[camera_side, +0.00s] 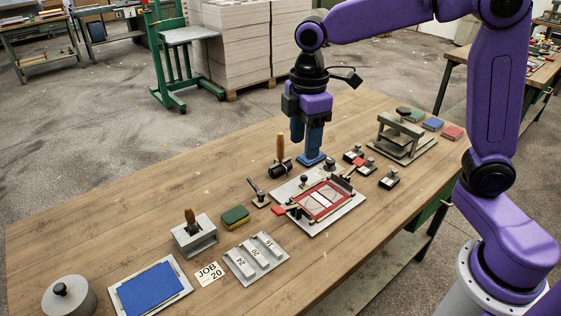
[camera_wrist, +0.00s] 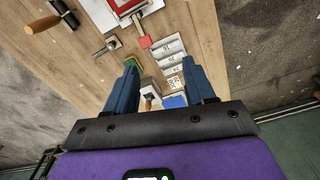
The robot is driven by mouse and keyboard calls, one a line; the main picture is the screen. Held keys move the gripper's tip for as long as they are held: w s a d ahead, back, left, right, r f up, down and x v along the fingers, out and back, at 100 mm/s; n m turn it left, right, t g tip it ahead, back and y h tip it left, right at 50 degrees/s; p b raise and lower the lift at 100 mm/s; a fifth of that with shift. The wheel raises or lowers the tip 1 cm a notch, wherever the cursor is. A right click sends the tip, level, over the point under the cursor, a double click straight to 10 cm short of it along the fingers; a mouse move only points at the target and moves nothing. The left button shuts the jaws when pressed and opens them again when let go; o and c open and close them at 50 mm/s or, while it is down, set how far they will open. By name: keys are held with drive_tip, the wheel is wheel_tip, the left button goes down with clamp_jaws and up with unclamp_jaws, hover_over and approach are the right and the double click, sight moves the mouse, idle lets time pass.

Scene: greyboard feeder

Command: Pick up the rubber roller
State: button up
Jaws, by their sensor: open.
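The rubber roller (camera_side: 279,169) has a dark cylinder and an upright wooden handle. It is on the table to the left of my gripper (camera_side: 305,150) in the side view. In the wrist view the roller (camera_wrist: 43,24) lies in the upper left corner, outside the space between the blue fingers. My gripper (camera_wrist: 163,67) is open, with nothing between its fingers. It points down over the table, apart from the roller.
A red-framed press plate (camera_side: 345,212) with small knobbed tools stands right of the roller. The table behind the roller is clear.

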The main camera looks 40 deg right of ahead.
drive_tip(key=w+d+n, duration=0.2)
drive_tip(key=w+d, duration=0.2)
drive_tip(key=w, duration=1.1)
drive_tip(key=n, duration=0.1)
hover_over(281, 162)
drive_tip(key=w, duration=0.1)
wheel_tip(281, 162, down, 2)
drive_tip(key=f, duration=1.7)
drive_tip(key=shift+d+f, duration=0.25)
drive_tip(key=shift+d, duration=0.15)
drive_tip(key=shift+c, duration=0.3)
clamp_jaws()
